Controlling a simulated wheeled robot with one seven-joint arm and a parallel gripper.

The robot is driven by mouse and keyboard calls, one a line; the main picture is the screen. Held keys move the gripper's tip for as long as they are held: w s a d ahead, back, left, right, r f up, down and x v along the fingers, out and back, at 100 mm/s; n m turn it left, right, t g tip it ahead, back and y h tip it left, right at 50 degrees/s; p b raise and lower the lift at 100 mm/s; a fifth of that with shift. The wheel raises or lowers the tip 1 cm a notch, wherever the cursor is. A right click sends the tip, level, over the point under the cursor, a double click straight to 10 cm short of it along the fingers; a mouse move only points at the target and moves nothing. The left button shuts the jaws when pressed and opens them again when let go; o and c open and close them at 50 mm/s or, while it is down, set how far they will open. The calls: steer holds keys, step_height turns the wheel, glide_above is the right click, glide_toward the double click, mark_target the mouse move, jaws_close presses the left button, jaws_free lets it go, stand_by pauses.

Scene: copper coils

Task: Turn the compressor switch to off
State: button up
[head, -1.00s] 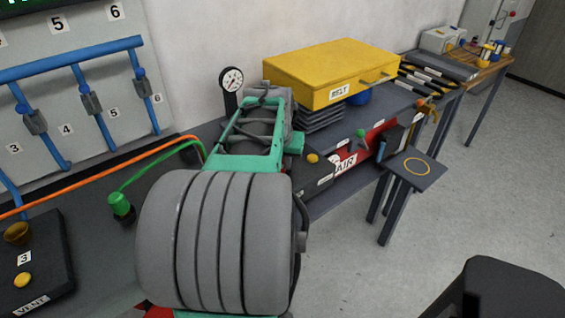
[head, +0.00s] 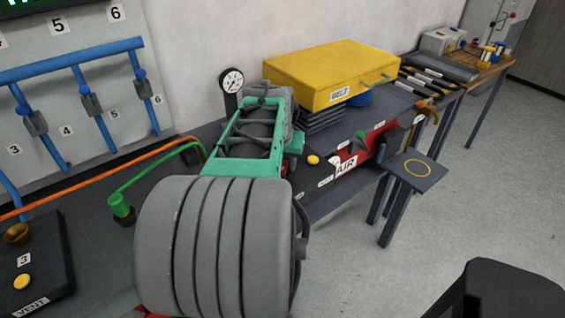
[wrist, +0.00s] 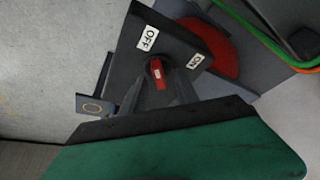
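The compressor switch shows in the wrist view as a dark plate (wrist: 185,38) with a white OFF label (wrist: 148,39) at upper left and an ON label (wrist: 195,61) at right. Its red knob (wrist: 159,76) sits below and between the labels; I cannot tell clearly which label it points to. My gripper (wrist: 158,70) has its dark fingers apart, one on each side of the knob, with gaps showing. I cannot tell whether a finger touches it. The red compressor tank marked AIR (head: 345,167) is partly visible.
A yellow BELT case (head: 325,72) and a pressure gauge (head: 232,80) stand behind my arm. A small stand with a yellow ring (head: 418,169) is at right. A black VENT box (head: 40,262) and orange and green hoses lie at left.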

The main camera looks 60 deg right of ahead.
steer(key=v, duration=0.7)
steer(key=w+a+n+t+y+p, duration=0.15)
steer(key=w+a+n, duration=0.25)
steer(key=w+a, duration=0.4)
steer(key=w+a+n+t+p, duration=0.1)
steer(key=w+a+n+p, duration=0.2)
steer(key=w+a, duration=0.5)
steer(key=s+a+f+n+y+p, duration=0.1)
steer(key=a+n, duration=0.3)
steer(key=a, duration=0.8)
steer(key=s+a+f+n+y+p, duration=0.1)
steer(key=a+n, duration=0.3)
steer(key=a, duration=0.8)
steer(key=shift+s+a+f+y, duration=0.25)
steer(key=shift+s+f+y, duration=0.15)
steer(key=shift+f, duration=0.45)
